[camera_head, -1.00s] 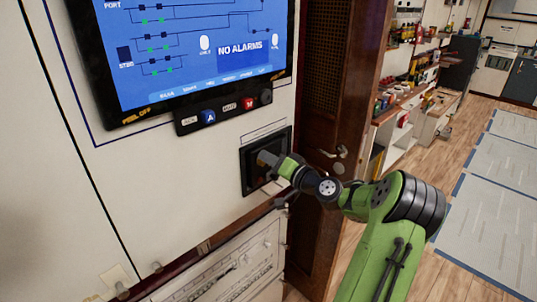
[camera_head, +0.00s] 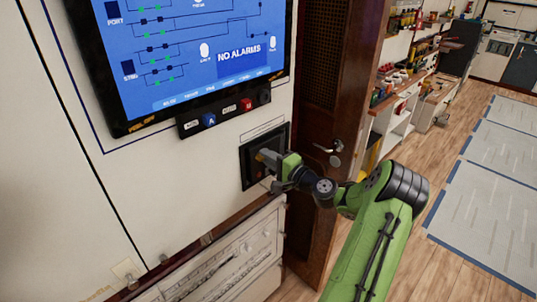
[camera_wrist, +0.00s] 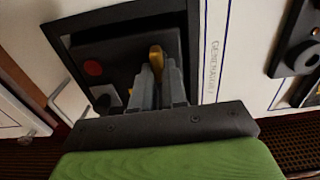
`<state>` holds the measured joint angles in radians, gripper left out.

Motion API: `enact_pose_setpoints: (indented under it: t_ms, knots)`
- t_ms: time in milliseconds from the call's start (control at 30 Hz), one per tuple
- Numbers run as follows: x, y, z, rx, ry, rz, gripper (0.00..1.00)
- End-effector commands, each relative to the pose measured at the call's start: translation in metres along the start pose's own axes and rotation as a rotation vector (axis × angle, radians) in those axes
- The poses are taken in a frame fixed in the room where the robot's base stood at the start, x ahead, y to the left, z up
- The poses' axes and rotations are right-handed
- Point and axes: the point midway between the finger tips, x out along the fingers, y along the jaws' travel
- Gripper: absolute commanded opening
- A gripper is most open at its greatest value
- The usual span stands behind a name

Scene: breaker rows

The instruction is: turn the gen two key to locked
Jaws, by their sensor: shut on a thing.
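The yellow key (camera_wrist: 156,59) sticks out of a dark recessed panel in the wrist view, between the tips of my gripper (camera_wrist: 158,75). My gripper is shut on the key. The dark panel (camera_wrist: 85,45) also shows in the head view (camera_head: 249,171), where my gripper (camera_head: 266,157) reaches into it from the right. The key itself is hidden in the head view. Its position marks cannot be read.
A red button (camera_wrist: 93,68) sits on the panel left of the key in the wrist view. A screen (camera_head: 195,50) reading "NO ALARMS" hangs above the panel. A brown door (camera_head: 325,140) with a handle stands close right. Floor beyond is open.

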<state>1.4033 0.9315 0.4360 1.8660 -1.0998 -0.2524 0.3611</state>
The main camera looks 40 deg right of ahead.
Motion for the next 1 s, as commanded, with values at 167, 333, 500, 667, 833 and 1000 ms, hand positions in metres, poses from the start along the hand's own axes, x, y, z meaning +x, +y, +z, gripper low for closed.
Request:
enact_pose_setpoints:
  t_ms: [167,333,500,667,833,1000]
  knots:
    - [-0.0003,0.0008,-0.0004,0.030,0.001,0.001,0.00]
    - [-0.0003,0.0014,-0.0005,0.037,0.001,0.001,0.00]
    - [-0.0003,0.0015,-0.0005,0.037,0.001,0.001,0.00]
    - [-0.0004,0.0016,-0.0005,0.036,0.001,0.002,0.23]
    - [-0.0002,0.0012,-0.0003,0.035,0.001,0.001,0.38]
    - [-0.0004,0.0009,-0.0003,0.035,0.001,0.000,0.38]
